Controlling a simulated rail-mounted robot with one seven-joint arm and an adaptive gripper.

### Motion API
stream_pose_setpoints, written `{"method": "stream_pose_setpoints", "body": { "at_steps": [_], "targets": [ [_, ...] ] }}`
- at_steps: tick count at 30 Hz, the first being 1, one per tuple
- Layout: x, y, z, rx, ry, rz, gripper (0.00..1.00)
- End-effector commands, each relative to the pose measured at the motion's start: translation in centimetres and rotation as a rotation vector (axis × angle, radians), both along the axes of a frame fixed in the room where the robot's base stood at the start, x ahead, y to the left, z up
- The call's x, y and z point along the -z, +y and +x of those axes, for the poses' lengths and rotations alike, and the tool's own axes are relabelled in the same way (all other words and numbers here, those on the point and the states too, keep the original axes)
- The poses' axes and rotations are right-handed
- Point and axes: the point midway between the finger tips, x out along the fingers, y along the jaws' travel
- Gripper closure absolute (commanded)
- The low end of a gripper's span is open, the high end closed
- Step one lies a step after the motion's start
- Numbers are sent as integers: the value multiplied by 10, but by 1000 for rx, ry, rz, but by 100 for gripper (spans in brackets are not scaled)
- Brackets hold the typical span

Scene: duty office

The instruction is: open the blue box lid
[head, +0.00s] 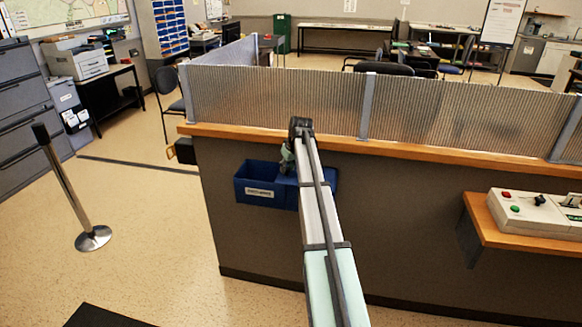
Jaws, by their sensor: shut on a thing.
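The blue box (262,191) with a white label is fixed to the grey front panel of the counter, below its wooden top. My gripper (287,169) is at the upper middle of the box, at the end of my arm reaching in from below. It is small in the picture and partly hidden by my arm. It is shut on the lid of the blue box at the upper edge. My arm covers part of the box's right half. How far the lid stands open is too small to tell.
The wooden counter top (440,156) with a ribbed screen (300,98) runs above the box. A control panel (535,210) sits on a shelf at the right. A metal post (70,195) stands at the left. The floor between post and counter is clear.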

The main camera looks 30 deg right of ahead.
Motion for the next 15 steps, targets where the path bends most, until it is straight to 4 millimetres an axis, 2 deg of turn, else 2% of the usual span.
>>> {"method": "stream_pose_setpoints", "body": {
  "at_steps": [4,5,6,7,15],
  "targets": [
    [1,0,0,-1,2,0,100],
    [1,0,0,-1,2,0,66],
    [1,0,0,-1,2,0,52],
    [1,0,0,-1,2,0,45],
    [0,0,0,-1,1,0,45]
  ]
}}
